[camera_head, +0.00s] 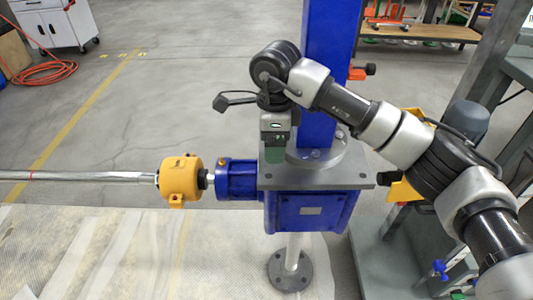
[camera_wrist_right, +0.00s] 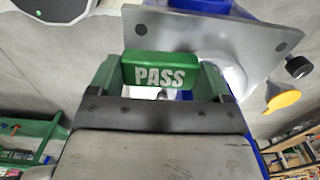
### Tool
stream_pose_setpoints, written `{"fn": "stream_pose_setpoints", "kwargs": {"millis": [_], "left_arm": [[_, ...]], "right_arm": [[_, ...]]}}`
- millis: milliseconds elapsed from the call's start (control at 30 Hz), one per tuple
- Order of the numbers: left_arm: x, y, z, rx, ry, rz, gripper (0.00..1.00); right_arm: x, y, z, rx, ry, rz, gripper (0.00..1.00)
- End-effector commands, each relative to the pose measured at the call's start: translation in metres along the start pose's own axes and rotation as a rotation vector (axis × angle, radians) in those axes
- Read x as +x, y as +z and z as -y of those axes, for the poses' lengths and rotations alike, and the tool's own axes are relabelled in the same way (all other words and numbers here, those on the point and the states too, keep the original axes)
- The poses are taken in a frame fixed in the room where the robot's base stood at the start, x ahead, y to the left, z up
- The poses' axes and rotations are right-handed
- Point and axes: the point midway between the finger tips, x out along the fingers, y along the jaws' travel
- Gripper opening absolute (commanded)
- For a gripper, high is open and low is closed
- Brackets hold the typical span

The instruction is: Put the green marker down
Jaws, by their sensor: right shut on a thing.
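My right arm comes in from the right in the head view. Its gripper (camera_head: 275,143) is over the left rear part of the grey top plate (camera_head: 335,180) of a blue screw jack (camera_head: 310,212), beside the blue column (camera_head: 327,65). In the right wrist view, the gripper (camera_wrist_right: 160,78) is shut on a green marker (camera_wrist_right: 160,70) with "PASS" in white letters. The marker sits between the two fingers, and the grey plate (camera_wrist_right: 225,40) is close to it. I cannot tell whether it touches the plate. My left gripper is not in view.
A yellow coupling (camera_head: 180,180) and a long steel shaft (camera_head: 80,176) extend left from the jack. A round flange (camera_head: 314,160) surrounds the column base. A grey machine frame (camera_head: 500,50) stands at the right. The floor at the left is mostly open.

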Motion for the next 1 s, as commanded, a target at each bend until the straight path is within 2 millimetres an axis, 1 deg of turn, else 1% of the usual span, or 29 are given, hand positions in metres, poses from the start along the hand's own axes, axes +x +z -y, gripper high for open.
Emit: {"fn": "stream_pose_setpoints", "kwargs": {"millis": [33, 167, 267, 433, 533, 667, 967, 1000], "left_arm": [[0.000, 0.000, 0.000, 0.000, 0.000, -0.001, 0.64], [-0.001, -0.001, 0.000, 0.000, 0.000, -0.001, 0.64], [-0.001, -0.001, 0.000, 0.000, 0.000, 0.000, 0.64], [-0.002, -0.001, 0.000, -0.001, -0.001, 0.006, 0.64], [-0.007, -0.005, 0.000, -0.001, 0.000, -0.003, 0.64], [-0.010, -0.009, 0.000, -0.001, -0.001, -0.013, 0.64], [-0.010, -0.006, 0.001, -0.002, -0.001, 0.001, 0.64], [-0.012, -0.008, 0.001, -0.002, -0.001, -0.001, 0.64]], "right_arm": [[0.005, 0.007, 0.004, 0.001, 0.003, 0.001, 0.55], [0.011, 0.015, 0.009, 0.000, 0.002, 0.000, 0.55], [0.017, 0.017, 0.010, 0.000, 0.002, 0.000, 0.55], [0.040, 0.016, 0.009, -0.001, 0.004, 0.000, 0.55], [0.051, 0.016, 0.009, -0.002, 0.002, 0.001, 0.55], [0.052, 0.016, 0.010, -0.002, -0.001, 0.001, 0.55], [0.054, 0.016, 0.010, -0.001, 0.000, 0.000, 0.55], [0.054, 0.016, 0.010, -0.001, 0.000, 0.000, 0.82]]}}
